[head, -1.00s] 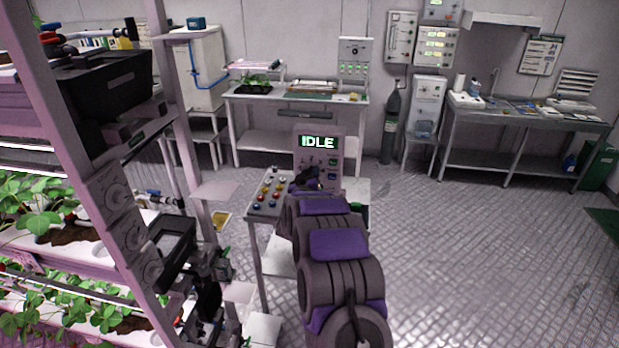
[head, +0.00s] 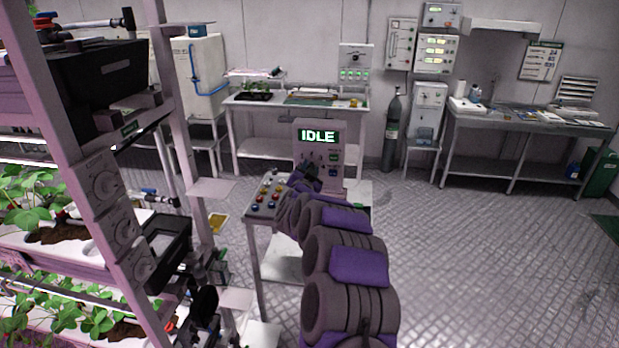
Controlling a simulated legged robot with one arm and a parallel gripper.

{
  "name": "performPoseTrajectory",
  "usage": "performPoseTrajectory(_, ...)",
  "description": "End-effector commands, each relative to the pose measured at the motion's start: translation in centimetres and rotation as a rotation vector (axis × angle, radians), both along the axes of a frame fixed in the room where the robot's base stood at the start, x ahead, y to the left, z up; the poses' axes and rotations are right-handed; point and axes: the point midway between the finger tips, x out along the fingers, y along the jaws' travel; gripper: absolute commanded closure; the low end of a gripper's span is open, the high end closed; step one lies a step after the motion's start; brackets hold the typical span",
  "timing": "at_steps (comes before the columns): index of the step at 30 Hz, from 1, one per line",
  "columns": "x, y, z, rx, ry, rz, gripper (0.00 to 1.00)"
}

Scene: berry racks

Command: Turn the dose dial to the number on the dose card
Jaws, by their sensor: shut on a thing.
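A grey console (head: 335,185) with a screen (head: 318,137) reading "IDLE" stands in the middle of the head view. Small knobs and buttons sit on its upright face below the screen. My gripper (head: 311,168) is at this face, small and dark, with my arm stretching toward it from the lower right. It is shut on what looks like the dose dial, which the gripper and arm mostly hide. The dial's pointer and numbers cannot be read. I cannot pick out the dose card with certainty.
A sloped panel of coloured buttons (head: 268,194) is just left of my gripper. A plant rack (head: 168,120) fills the left side. A bench (head: 232,105) stands behind, and a steel table (head: 470,122) is at the right. The floor (head: 470,260) at the right is clear.

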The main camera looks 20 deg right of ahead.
Motion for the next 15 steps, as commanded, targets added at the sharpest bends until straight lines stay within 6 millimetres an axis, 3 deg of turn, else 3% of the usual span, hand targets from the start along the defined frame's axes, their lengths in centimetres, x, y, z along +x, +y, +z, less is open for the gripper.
performPoseTrajectory(1,-0.02,0.28,-1.44,0.046,-0.008,0.005,0.98)
performPoseTrajectory(15,0.08,0.34,-1.38,0.406,-0.25,0.001,0.98)
